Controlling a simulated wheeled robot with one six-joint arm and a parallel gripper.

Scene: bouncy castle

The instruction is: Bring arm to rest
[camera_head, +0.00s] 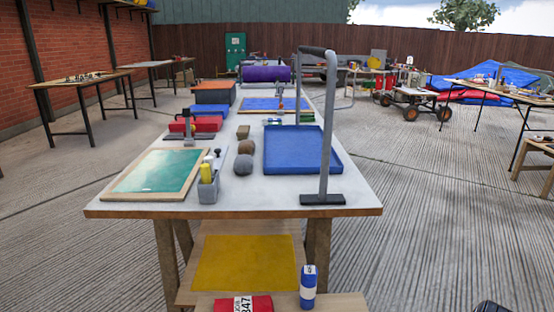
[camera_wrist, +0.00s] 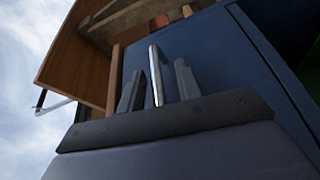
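My gripper (camera_wrist: 158,66) shows in the wrist view, its two dark fingers standing apart. A shiny metal bar (camera_wrist: 155,76) shows in the gap between them and touches neither finger that I can see. I cannot tell how far beyond the fingers it is. Behind them is a dark blue panel (camera_wrist: 215,50), with a brown wooden board (camera_wrist: 75,60) to the left. In the head view a small dark shape is cut off at the bottom right edge; I cannot tell whether it is part of my arm.
A long workbench (camera_head: 270,190) stands ahead, with a blue tray (camera_head: 302,169), a framed green board (camera_head: 150,175) and a tall grey post (camera_head: 328,130).

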